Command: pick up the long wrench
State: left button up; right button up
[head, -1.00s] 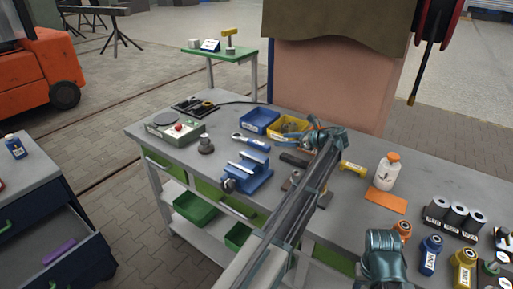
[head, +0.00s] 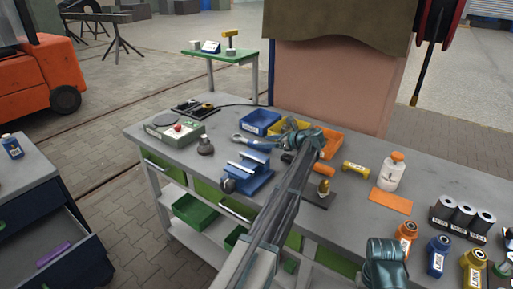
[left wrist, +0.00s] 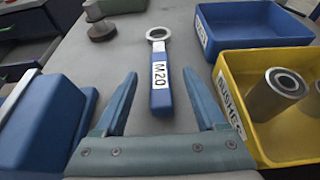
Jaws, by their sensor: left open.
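The long wrench has a blue handle labelled M20 and a metal ring end; it lies flat on the grey bench. In the left wrist view the wrench (left wrist: 161,92) lies ahead, between the two fingers, ring end pointing away. In the head view the wrench (head: 247,141) is behind the blue vise, its handle end partly hidden near my gripper. My left gripper (head: 286,141) is open and empty, over the bench at the handle end. In the left wrist view its fingers stand either side of the handle, with no contact visible. My right gripper is not seen.
The blue vise (head: 247,178) is close on the near side. A blue bin (head: 260,122) and a yellow bin (left wrist: 285,142) holding metal sleeves stand close on the right in the wrist view. A round dark-based object (head: 205,146) is left of the wrench.

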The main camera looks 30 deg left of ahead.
aim_at(251, 143)
pick_arm(q)
jog(key=x, duration=0.2)
jog(key=b+x, duration=0.1)
jog(key=x, duration=0.1)
jog(key=shift+f, duration=0.3)
grip_shut()
